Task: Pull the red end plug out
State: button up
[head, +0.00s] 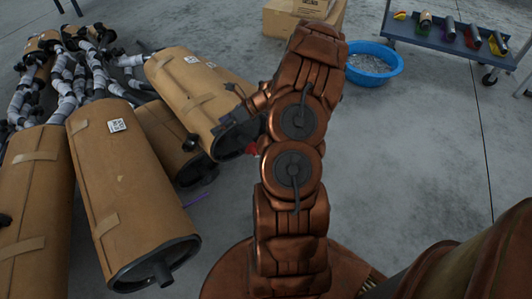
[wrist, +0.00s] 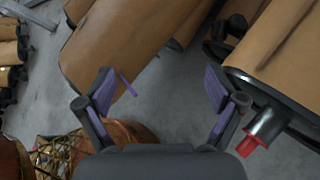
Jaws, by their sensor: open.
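The red end plug (wrist: 249,145) sits on the end of a short grey pipe stub (wrist: 266,122) in the wrist view. The stub sticks out of the dark end cap of a muffler wrapped in brown cardboard (wrist: 284,55). In the head view a bit of the red plug (head: 252,149) shows beside my arm, which hides the rest. My gripper (wrist: 160,82) is open and empty, with purple inner pads. The plug lies outside the jaws, to the right of and below the right fingertip in the wrist view. My gripper is mostly hidden in the head view.
Several wrapped mufflers (head: 125,185) lie close together at the left. A blue basin (head: 373,66), a cardboard box (head: 290,18) and a blue cart (head: 440,38) stand at the back. The floor at right is mostly clear.

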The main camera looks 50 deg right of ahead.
jog(key=s+d+f+m+t+h+b, duration=0.1)
jog(key=d+f+m+b, duration=0.15)
jog(key=d+f, duration=0.3)
jog(key=s+d+f+m+t+h+b, duration=0.1)
jog(key=s+d+f+m, duration=0.1)
jog(key=d+f+m, duration=0.35)
jog(key=m+t+h+b, duration=0.1)
jog(key=m+h+b, duration=0.1)
send_near(251, 148)
notch_tip(251, 148, down, 3)
jog(key=w, duration=0.2)
jog(key=shift+m, duration=0.3)
jog(key=b+x, duration=0.2)
jog(key=x, duration=0.4)
jog(key=shift+w+r, duration=0.1)
jog(key=shift+r, duration=0.05)
jog(key=shift+x, duration=0.85)
jog(key=shift+r, duration=0.15)
jog(key=c, duration=1.2)
jog(key=shift+s+a+r+p, duration=0.1)
jog(key=shift+s+a+p, duration=0.3)
jog(key=shift+s, duration=0.7)
jog(key=shift+s+a+f+p, duration=0.1)
jog(key=shift+s+p, duration=0.5)
jog(key=shift+s, duration=0.55)
jog(key=shift+s+a+r+p, duration=0.15)
jog(key=shift+s+p, duration=0.35)
jog(key=shift+s, duration=0.6)
jog(key=shift+c, duration=0.3)
